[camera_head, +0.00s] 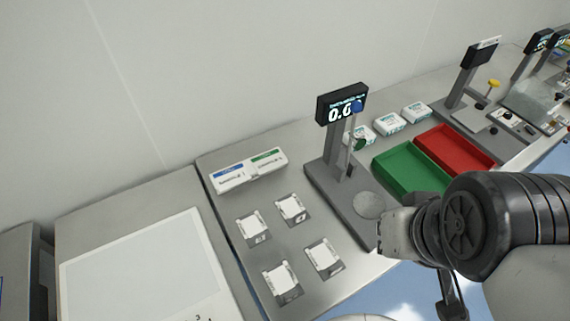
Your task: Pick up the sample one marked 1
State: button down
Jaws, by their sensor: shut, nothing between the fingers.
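Several white, square samples lie on small dark-marked plates on the grey table, in two rows: back left (252,226), back right (292,209), front left (282,277) and front right (323,257). Each plate has a small mark at its front edge, too small to read, so I cannot tell which sample is marked 1. My gripper (453,304) shows only in part below my dark wrist at the lower right. It is shut and empty, to the right of the samples and apart from them.
A scale (342,185) with a lit display stands between the samples and my arm. Behind the samples is a white box (248,171) with blue and green labels. A green tray (408,184) and a red tray (455,152) lie farther right. White boxes (388,123) stand behind them.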

aim_at(285, 287)
jog(key=u, duration=1.05)
jog(key=j+z, duration=0.4)
jog(key=k+j+z, duration=0.2)
jog(key=z, duration=0.15)
jog(key=k+j+z, duration=0.15)
jog(key=j+z, duration=0.25)
